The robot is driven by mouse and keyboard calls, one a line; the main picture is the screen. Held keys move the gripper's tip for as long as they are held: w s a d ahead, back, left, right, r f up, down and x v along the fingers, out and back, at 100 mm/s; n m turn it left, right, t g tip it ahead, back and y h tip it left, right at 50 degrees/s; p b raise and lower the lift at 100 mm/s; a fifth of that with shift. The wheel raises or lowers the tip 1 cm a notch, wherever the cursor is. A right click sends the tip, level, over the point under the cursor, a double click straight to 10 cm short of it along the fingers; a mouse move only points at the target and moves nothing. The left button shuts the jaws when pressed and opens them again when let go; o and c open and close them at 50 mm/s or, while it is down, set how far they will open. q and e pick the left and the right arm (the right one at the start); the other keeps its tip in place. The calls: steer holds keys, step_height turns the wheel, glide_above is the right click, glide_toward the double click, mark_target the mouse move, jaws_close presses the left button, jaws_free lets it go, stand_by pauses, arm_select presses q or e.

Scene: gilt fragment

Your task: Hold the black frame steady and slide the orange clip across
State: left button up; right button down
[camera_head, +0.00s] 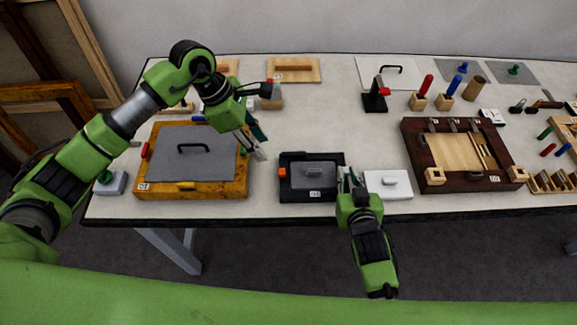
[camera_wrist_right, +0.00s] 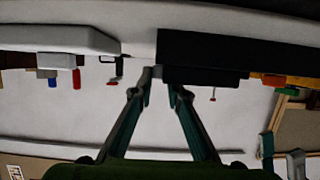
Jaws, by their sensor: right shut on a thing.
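The black frame (camera_head: 312,198) lies on the table near its front edge, with a grey panel and handle inside it. The orange clip (camera_head: 282,172) sits on the frame's left side. My right gripper (camera_head: 347,175) is shut on the frame's right edge. My left gripper (camera_head: 262,149) is open and empty, above the table to the upper left of the clip, apart from the frame.
A white block with a handle (camera_head: 388,190) stands close to the right of the frame. A wooden frame with a grey panel (camera_head: 240,187) lies to its left, under my left arm. A dark wooden tray (camera_head: 409,150) is further right. Clear table lies behind the black frame.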

mark_target(281, 171)
arm_select(q)
steer(key=x, duration=1.1)
steer(key=shift+d+f, duration=0.2)
steer(key=shift+f, duration=0.05)
